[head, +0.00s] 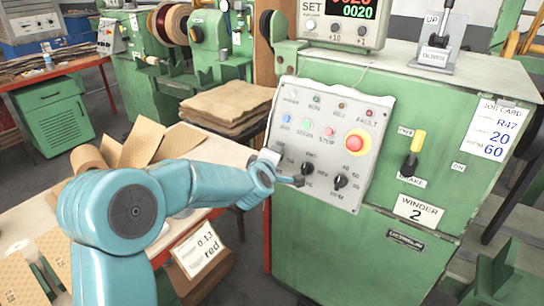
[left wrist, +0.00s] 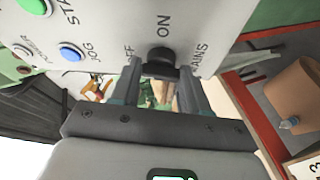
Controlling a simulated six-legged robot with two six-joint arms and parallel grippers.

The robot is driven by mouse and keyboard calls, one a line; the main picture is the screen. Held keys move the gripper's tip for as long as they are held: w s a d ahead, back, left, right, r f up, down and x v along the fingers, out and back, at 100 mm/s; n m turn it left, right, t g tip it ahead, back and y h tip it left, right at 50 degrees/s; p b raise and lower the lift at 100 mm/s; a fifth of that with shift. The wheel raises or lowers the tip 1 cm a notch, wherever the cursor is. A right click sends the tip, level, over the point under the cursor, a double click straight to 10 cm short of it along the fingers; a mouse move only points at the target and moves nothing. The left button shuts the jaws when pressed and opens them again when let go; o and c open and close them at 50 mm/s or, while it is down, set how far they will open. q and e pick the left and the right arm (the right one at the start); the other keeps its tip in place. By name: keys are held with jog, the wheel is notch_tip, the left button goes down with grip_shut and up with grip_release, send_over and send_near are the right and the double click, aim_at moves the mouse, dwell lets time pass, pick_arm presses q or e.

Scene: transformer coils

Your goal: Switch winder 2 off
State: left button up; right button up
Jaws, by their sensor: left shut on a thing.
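Winder 2 is a green cabinet (head: 345,245) with a "WINDER 2" plate (head: 415,211) on its front. Its grey control panel (head: 328,112) carries buttons, lamps and black rotary knobs. My left gripper (head: 283,169) is at the panel's lower left. In the left wrist view, my left gripper (left wrist: 161,78) is shut on the black mains knob (left wrist: 161,58), one finger on each side. The knob sits between the "OFF" and "ON" markings. Its pointer direction cannot be told. In the head view the gripper largely hides this knob. My right gripper is not in view.
The red mushroom button (head: 354,143) on a yellow ring and two black knobs (head: 308,168) (head: 340,182) are close by. A bench (head: 215,150) with brown sheets stands left of the cabinet.

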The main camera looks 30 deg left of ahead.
pick_arm(q)
jog(key=shift+n+g+p, duration=0.3)
jog(key=shift+n+p, duration=0.05)
jog(key=shift+n, duration=0.55)
jog(key=o, duration=1.1)
jog(key=shift+c, duration=0.2)
jog(key=p+v, duration=0.1)
jog(key=v, duration=1.5)
jog(key=shift+r, duration=0.15)
jog(key=shift+s, duration=0.1)
